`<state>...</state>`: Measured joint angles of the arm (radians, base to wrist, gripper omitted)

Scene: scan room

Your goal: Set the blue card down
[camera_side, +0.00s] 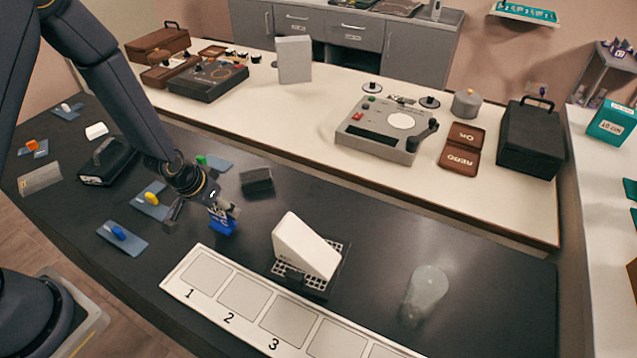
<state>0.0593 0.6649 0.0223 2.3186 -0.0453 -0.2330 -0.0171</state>
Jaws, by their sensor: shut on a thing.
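A blue card (222,222) with pale markings hangs at the end of my gripper (225,208). My gripper is shut on the card's upper part, and the fingertips are small and partly hidden by the card. The card is tilted, over the dark table just behind the left end of a white numbered strip (232,267). I cannot tell whether its lower edge touches the table.
A white wedge (303,247) stands on a black grid base right of the card. A clear glass-like object (425,293) is farther right. A small dark block (257,181) sits behind the gripper. Blue plates with coloured pieces, such as the yellow one (151,199), lie left.

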